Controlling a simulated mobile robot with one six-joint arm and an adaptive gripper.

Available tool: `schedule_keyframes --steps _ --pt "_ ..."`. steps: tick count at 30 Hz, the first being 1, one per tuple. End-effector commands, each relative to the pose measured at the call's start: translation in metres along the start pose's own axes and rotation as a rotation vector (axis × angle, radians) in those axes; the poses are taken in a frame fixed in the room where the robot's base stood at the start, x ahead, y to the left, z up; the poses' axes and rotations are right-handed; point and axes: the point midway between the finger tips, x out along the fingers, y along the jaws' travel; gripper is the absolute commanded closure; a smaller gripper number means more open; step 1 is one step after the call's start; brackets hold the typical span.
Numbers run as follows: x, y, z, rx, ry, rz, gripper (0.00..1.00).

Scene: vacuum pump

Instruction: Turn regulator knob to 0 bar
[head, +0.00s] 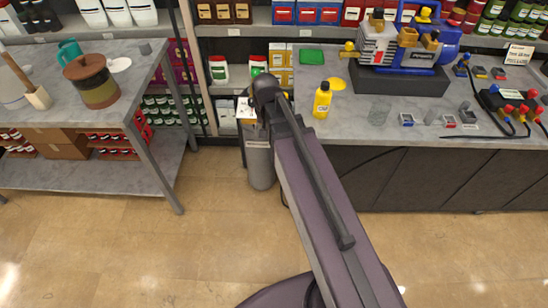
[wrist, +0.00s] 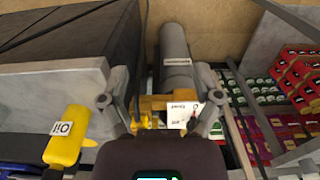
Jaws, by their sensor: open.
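My gripper (wrist: 160,99) is open, with one finger on each side of a yellow fitting (wrist: 151,103) in the wrist view. A white tag with print (wrist: 182,114) is beside the fitting; I cannot read it clearly. Behind them is a grey cylinder (wrist: 176,58), which also stands on the floor in the head view (head: 260,166). The regulator knob cannot be made out clearly; my gripper body covers the lower middle of the wrist view. In the head view my arm hides the fingers and most of the cylinder's top.
The counter (head: 350,124) on the right carries a yellow oil bottle (head: 322,100), also close to my left finger in the wrist view (wrist: 66,136), and a blue pump (head: 410,52). A metal table (head: 150,75) stands left. Floor in front is clear.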

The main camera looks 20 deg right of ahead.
Motion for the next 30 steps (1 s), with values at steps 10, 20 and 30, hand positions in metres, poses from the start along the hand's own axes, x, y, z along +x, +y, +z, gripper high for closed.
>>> schedule_keyframes --steps 10,20,30 --pt "0.021 0.015 0.046 -0.197 0.000 0.000 0.18" --pt "0.029 0.022 0.067 -0.311 0.000 0.000 0.18" --pt "0.028 0.022 0.066 -0.308 0.000 0.000 0.18"
